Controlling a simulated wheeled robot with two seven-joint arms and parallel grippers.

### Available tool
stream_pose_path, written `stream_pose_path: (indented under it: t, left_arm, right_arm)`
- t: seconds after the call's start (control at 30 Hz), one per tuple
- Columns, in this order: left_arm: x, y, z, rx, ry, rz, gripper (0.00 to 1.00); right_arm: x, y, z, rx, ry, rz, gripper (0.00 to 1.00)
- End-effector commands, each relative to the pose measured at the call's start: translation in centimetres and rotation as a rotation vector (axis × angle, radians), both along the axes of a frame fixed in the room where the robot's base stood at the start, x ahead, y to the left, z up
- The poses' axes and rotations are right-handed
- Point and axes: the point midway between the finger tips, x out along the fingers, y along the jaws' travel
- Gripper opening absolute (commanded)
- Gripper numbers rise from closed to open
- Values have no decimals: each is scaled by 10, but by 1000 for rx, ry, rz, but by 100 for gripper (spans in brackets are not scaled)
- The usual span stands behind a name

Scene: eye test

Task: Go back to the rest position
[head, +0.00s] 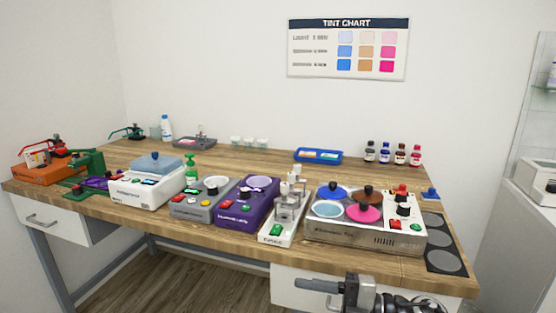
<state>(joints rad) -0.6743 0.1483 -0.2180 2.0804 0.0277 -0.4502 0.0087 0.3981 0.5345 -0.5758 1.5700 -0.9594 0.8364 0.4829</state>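My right gripper (318,292) shows at the bottom edge of the head view, right of the middle. It points left, in front of the workbench and below its top. Dark finger parts and a grey metal body show, but the lower part is cut off by the frame. I cannot tell whether it is open or shut. No held thing is visible. My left gripper is not in view.
The wooden workbench (262,160) carries a row of devices along its front, including a white one (150,183), a purple one (245,205) and a steel station (350,233). Small bottles (385,154) and a blue tray (318,156) stand behind. A glass cabinet (540,110) stands right.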

Motion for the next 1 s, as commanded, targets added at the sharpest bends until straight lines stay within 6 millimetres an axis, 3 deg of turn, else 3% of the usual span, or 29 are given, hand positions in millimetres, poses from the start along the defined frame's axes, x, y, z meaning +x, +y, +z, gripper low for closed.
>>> stream_pose_path:
  t: [0.07, 0.17, 0.27, 0.4, 0.53, 0.7, 1.0]
  left_arm:
    - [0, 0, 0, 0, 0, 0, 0]
    - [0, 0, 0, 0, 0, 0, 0]
    - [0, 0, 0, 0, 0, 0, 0]
    - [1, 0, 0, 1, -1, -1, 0]
    - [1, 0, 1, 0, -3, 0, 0]
    - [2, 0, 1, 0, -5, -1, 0]
    - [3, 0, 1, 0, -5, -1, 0]
  right_arm:
    - [-11, 6, -4, 214, 115, -175, 43]
    - [-17, -10, -21, 405, 303, -434, 43]
    - [-34, -38, -62, 514, 551, -706, 43]
    - [-86, -72, -132, 539, 926, -1019, 43]
    - [-135, -84, -173, 501, 1173, -1167, 43]
    - [-170, -88, -193, 462, 1326, -1235, 43]
    - [-173, -88, -196, 456, 1344, -1241, 43]
